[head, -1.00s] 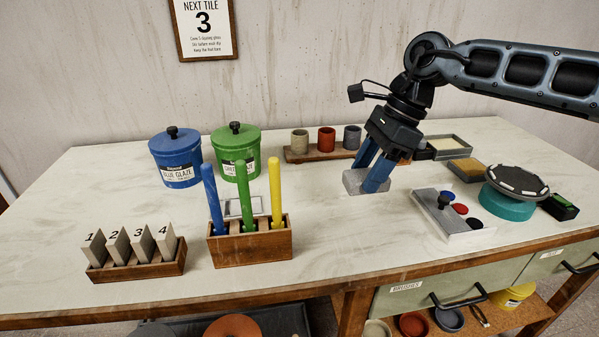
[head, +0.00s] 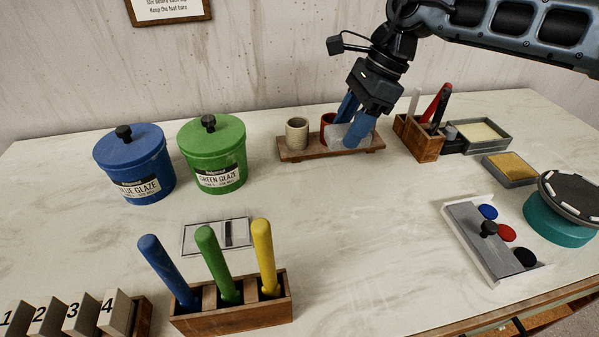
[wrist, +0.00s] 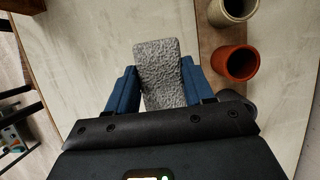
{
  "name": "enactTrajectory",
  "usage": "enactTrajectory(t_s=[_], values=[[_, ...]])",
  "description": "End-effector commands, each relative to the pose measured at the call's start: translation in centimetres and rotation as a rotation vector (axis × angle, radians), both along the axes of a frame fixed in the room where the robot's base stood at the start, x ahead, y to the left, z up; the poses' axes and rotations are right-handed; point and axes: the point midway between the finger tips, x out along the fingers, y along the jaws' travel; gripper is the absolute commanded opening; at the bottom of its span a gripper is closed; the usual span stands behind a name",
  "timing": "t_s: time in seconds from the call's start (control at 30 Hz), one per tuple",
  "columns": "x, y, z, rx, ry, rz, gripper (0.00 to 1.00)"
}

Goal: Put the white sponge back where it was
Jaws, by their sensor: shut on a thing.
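The white sponge (head: 337,133) is a pale grey-white, rough-textured block. My gripper (head: 350,128) is shut on it, with a blue finger on each side. In the head view the sponge overlaps the wooden cup rack and hides part of the cups at its right end. In the wrist view the sponge (wrist: 158,70) sticks out between the fingers of my gripper (wrist: 158,88), beside the rack's edge. It appears raised off the table, but its exact height is unclear.
The wooden rack (head: 300,155) holds a beige cup (head: 297,133) and a red cup (head: 327,122). Right of it stand a wooden tool box (head: 418,140), a cream-filled tray (head: 480,132) and a tan-topped block (head: 512,168). Glaze jars (head: 215,160) stand left.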

Motion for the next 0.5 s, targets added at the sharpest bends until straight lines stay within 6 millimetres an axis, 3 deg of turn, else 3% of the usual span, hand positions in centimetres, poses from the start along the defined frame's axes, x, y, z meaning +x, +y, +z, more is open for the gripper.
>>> enactTrajectory(t_s=[0.3,0.5], values=[[-2.9,6.2,-3.8,0.000,0.003,0.006,0.23],[-3.8,8.3,-5.3,0.000,0.003,0.002,0.23]])
